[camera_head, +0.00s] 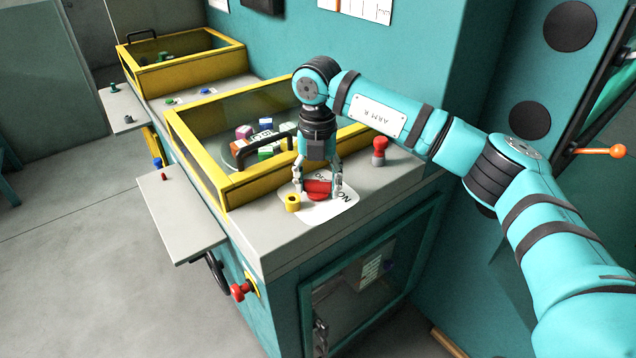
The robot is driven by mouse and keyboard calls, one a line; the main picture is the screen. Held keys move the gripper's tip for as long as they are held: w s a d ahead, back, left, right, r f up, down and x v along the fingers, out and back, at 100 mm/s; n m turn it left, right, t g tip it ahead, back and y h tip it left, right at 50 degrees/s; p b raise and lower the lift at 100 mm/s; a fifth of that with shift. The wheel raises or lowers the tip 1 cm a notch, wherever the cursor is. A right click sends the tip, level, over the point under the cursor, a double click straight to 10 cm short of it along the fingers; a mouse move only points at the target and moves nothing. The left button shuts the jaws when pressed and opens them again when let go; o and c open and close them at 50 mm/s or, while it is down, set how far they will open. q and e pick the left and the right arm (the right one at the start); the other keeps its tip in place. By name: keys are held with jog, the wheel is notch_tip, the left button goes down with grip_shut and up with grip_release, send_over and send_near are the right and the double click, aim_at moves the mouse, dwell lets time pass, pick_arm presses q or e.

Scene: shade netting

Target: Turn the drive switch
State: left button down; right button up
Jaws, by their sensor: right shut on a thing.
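The drive switch (318,187) is a red knob on a white label plate (333,210) at the front of the machine's grey top. Part of the label's lettering shows, with "ON" readable at the right. My right gripper (318,191) points down over the knob and is shut on it, with one finger at each side. The fingers and the knob hide some of the label, and I cannot tell the exact switch position. My left gripper is not in view.
A small yellow part (292,203) stands left of the switch, and a red-topped knob (379,150) stands to its right. A yellow-framed box (215,180) with a black handle and several coloured blocks lies behind. A grey side shelf (180,222) juts out at left.

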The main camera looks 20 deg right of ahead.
aim_at(318, 182)
jog(key=shift+w+r+m, duration=0.15)
jog(key=shift+m, duration=0.35)
jog(key=o, duration=0.9)
jog(key=shift+o, duration=1.4)
notch_tip(318, 182, up, 12)
